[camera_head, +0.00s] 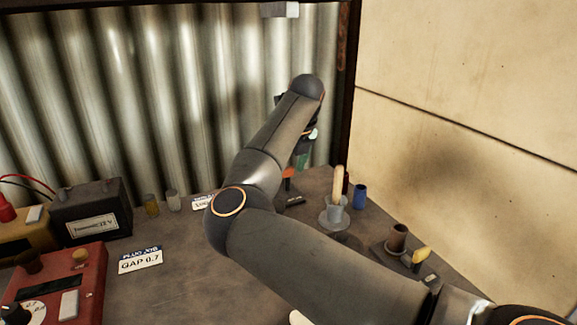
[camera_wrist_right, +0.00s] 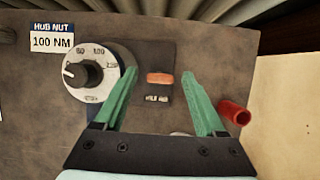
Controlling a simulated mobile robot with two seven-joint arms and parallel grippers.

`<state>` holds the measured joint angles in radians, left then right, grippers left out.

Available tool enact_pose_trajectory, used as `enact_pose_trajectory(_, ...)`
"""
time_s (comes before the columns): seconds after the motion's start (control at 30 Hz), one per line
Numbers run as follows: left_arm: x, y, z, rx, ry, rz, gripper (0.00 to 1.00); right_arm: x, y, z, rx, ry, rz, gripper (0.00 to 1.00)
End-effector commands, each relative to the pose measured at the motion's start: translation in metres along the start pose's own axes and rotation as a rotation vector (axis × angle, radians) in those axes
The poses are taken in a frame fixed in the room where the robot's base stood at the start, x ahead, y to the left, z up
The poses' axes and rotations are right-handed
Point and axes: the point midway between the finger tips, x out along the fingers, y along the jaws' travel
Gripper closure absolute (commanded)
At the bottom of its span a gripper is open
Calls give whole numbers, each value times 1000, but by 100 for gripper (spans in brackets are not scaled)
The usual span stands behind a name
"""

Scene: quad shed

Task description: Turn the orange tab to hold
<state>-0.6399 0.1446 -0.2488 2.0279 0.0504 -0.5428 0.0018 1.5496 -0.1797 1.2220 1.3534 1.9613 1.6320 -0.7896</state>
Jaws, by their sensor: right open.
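The orange tab (camera_wrist_right: 160,78) sits on a dark plate in the right wrist view, with a small lettered dark label (camera_wrist_right: 157,98) just below it. The lettering is too small to read surely. In the head view an orange spot that looks like the tab (camera_head: 288,172) shows beside my right arm. My right gripper (camera_wrist_right: 161,86) is open, its two green fingers apart on either side of the tab in the picture. No contact with the tab shows. In the head view the right gripper (camera_head: 304,152) is partly hidden by its arm. My left gripper is not in view.
A numbered dial (camera_wrist_right: 92,75) lies left of the tab, and a red cylinder (camera_wrist_right: 234,112) near the right finger. On the bench stand a battery (camera_head: 92,212), a red box (camera_head: 88,290), a blue cup (camera_head: 360,196) and a brown cup (camera_head: 398,237). Corrugated wall lies behind.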

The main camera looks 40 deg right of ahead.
Motion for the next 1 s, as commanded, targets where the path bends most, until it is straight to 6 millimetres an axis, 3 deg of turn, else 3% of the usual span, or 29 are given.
enact_pose_trajectory(0.13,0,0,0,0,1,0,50,0,0,0,0,1,0,30)
enact_pose_trajectory(0.77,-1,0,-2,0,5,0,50,0,0,0,0,1,0,100)
enact_pose_trajectory(1.0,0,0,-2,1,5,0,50,0,0,0,3,1,-1,100)
